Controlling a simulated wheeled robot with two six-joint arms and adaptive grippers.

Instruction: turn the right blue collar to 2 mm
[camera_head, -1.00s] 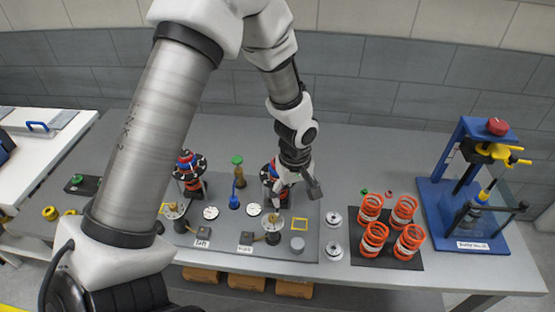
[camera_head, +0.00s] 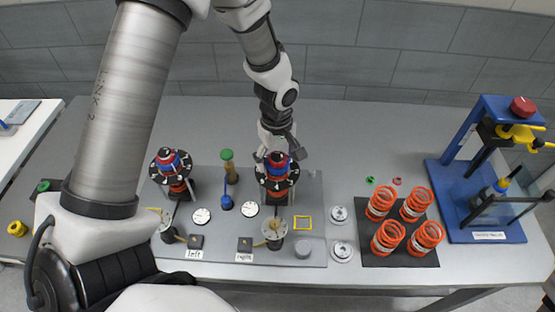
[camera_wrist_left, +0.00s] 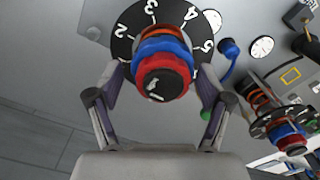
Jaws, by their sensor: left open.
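The right blue collar (camera_head: 276,171) sits with a red ring on a post, above a black dial with white numbers. In the left wrist view the same blue collar (camera_wrist_left: 160,48) shows close up, with the red ring (camera_wrist_left: 163,70) and a black end cap. Digits 2 to 5 are readable on its dial (camera_wrist_left: 124,42); a pointer setting is not clear. My left gripper (camera_head: 279,152) is at the top of this stack. In the wrist view its open fingers (camera_wrist_left: 160,100) stand on either side, with gaps visible. The left blue collar (camera_head: 168,158) stands on its own similar stack.
Both stacks stand on a grey plate (camera_head: 215,252) with small gauges (camera_head: 250,210), a blue part (camera_head: 226,203) and a green-topped post (camera_head: 227,165). Orange springs (camera_head: 388,238) on a black mat and a blue press (camera_head: 460,190) are at the right. The table behind is clear.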

